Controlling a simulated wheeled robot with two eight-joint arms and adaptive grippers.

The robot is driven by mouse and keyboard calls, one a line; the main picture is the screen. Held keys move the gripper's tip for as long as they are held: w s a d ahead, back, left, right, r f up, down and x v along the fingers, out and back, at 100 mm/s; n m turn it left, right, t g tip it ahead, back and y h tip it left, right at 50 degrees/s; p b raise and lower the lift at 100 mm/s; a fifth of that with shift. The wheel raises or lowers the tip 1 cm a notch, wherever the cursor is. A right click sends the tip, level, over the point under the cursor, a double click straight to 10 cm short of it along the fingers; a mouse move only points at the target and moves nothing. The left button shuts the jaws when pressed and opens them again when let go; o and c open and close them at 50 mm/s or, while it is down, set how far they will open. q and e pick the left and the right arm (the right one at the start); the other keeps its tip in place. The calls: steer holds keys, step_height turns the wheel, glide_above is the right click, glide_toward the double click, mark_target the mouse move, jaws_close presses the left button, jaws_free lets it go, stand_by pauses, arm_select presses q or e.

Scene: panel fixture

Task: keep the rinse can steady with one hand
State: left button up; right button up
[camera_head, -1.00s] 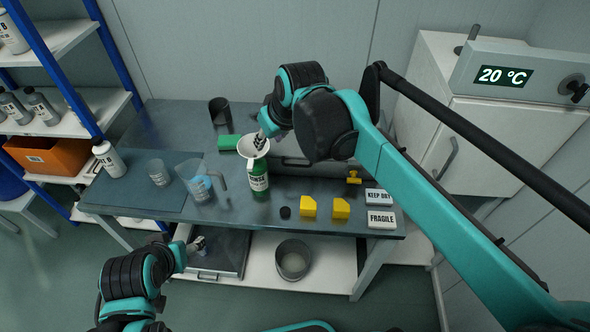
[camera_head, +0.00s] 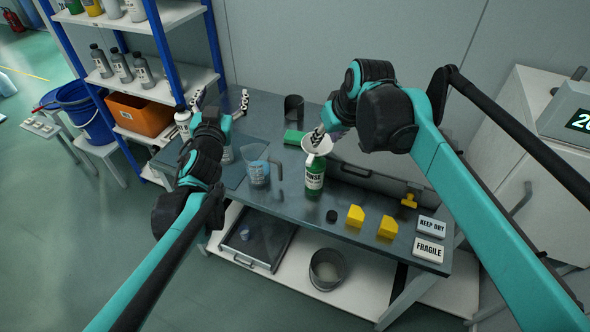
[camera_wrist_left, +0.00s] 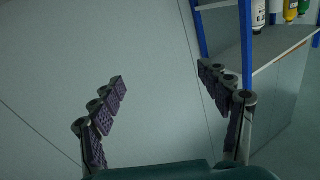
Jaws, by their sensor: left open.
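The rinse can is a green container labelled RINSE (camera_head: 315,178), upright on the grey bench. A white funnel (camera_head: 318,147) sits at its top. My right gripper (camera_head: 317,135) is at the funnel, its fingers pointing down at or into the mouth; its jaws are too small and hidden to judge. My left gripper (camera_head: 221,97) is open and empty, above the bench's left end, well left of the can. Its spread fingers also show in the left wrist view (camera_wrist_left: 160,75), with only wall and shelf behind them and no can.
A blue-framed shelf (camera_head: 160,55) stands left. A pot (camera_head: 326,270) is on the lower shelf.

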arm_select(q)
steer(key=w+d+m+t+h, duration=0.1)
steer(key=w+d+m+h, duration=0.3)
steer(key=w+h, duration=0.1)
steer(key=m+g+h, duration=0.6)
steer(key=g+h, duration=0.2)
steer(key=g, duration=0.1)
glide_above(315, 169)
steer(key=w+a, duration=0.6)
steer(key=a, duration=0.4)
step_height(315, 169, down, 18)
steer(key=r, duration=0.1)
steer(key=s+d+f+g, duration=0.1)
steer(key=s+f, duration=0.1)
steer(key=s+d+f+g, duration=0.1)
steer(key=s+d+f, duration=0.1)
steer(key=s+d+f+m+g, duration=0.1)
steer(key=s+f, duration=0.1)
steer(key=f, duration=0.1)
steer(key=shift+s+d, duration=0.25)
steer(key=shift+d, duration=0.05)
steer(key=x, duration=0.7)
steer(key=shift+r, duration=0.1)
